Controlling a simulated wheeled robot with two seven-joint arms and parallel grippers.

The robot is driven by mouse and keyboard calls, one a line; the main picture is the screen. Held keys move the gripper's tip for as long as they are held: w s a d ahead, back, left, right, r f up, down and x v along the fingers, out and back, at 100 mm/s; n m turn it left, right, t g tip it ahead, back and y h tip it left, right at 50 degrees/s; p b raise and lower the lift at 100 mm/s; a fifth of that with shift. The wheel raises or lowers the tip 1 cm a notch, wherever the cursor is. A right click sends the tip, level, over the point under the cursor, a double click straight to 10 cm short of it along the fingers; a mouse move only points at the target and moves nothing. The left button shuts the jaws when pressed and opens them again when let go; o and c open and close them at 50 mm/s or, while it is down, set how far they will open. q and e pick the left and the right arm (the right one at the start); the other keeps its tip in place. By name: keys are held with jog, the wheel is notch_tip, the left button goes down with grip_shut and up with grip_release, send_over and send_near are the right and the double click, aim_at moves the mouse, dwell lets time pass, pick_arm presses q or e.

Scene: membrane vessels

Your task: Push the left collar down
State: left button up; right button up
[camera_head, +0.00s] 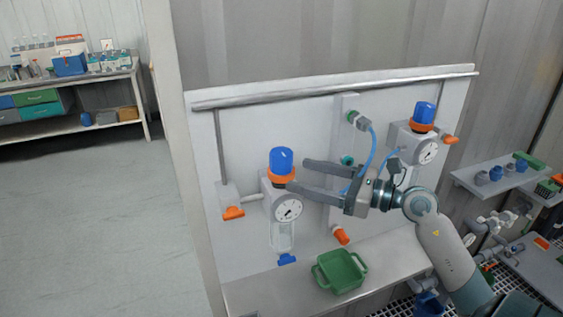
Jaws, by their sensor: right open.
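The left vessel has a blue cap (281,160) on top, an orange collar (280,179) under it, and a grey body with a round dial gauge (288,209). A clear bowl (282,238) hangs below. My right gripper (297,174) reaches in from the right with its fingers spread and nothing between them. Its lower fingertip is close to the right side of the orange collar, and its upper fingertip is to the right of the blue cap. I cannot tell whether the lower finger touches the collar. My left gripper is out of view.
A similar vessel with a blue cap (424,113) is on the right of the white panel (240,120). Blue tubing (372,150) runs behind my gripper. A green tray (340,271) sits on the ledge below. An orange-handled valve (233,212) is left of the left vessel.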

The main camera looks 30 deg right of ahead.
aim_at(269, 167)
jog(key=p+x, duration=0.2)
jog(key=x, duration=0.3)
jog(key=shift+w+a+r, duration=0.1)
jog(key=shift+w+r, duration=0.1)
jog(key=shift+w+a+f+p, duration=0.2)
jog(key=shift+w+a+p, duration=0.15)
jog(key=shift+w, duration=0.2)
